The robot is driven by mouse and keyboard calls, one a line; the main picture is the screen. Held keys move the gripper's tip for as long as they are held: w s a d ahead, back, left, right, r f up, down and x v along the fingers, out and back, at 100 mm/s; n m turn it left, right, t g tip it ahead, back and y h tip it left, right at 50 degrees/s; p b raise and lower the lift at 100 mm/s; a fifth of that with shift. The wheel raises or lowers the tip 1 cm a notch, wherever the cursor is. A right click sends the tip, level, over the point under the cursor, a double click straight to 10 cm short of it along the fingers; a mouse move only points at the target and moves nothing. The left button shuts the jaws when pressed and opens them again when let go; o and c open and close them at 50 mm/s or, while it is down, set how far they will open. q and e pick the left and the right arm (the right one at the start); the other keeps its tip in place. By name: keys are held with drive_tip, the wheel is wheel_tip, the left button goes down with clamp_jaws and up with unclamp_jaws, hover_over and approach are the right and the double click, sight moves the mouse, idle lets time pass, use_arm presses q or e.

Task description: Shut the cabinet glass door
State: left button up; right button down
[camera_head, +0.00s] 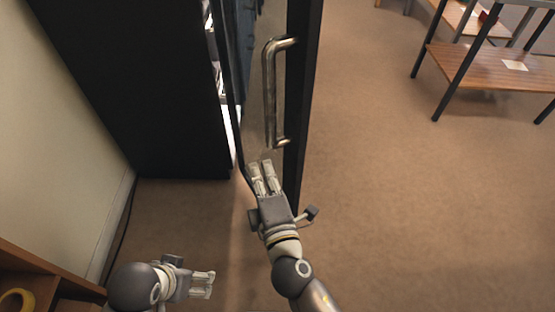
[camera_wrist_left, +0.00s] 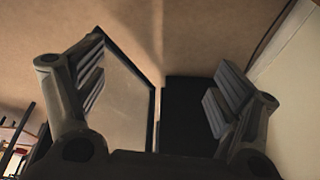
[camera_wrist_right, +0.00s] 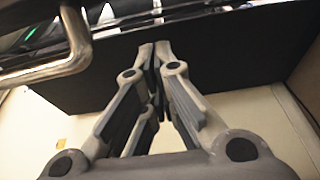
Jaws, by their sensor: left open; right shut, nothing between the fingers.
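The cabinet (camera_head: 130,80) is tall and black at the left of the head view. Its glass door stands open, with a dark frame (camera_head: 302,60) seen at a steep angle. A metal bar handle (camera_head: 270,95) is on the door, and a metal bar also shows in the right wrist view (camera_wrist_right: 72,50). My right gripper (camera_head: 262,163) is shut and empty, just below the handle's lower end; contact with the door cannot be told. My left gripper (camera_head: 212,284) is open and empty, low and left of the right one. A framed pane (camera_wrist_left: 125,95) shows between its fingers in the left wrist view.
A wooden-topped bench (camera_head: 490,68) with dark legs stands at the upper right. A wall (camera_head: 60,130) runs along the left, and a wooden shelf unit (camera_head: 40,275) with a yellow ring is at the lower left. The brown floor right of the door is clear.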

use_arm(q)
drive_tip(key=shift+x, duration=1.2)
use_arm(e)
drive_tip(key=shift+w+d, duration=0.65)
drive_tip(key=shift+d, duration=0.2)
drive_tip(key=shift+w+d, duration=0.65)
drive_tip(key=shift+d, duration=0.15)
use_arm(q)
drive_tip(key=shift+d+p, duration=0.1)
drive_tip(key=shift+p, duration=0.2)
use_arm(e)
drive_tip(key=shift+d, duration=0.1)
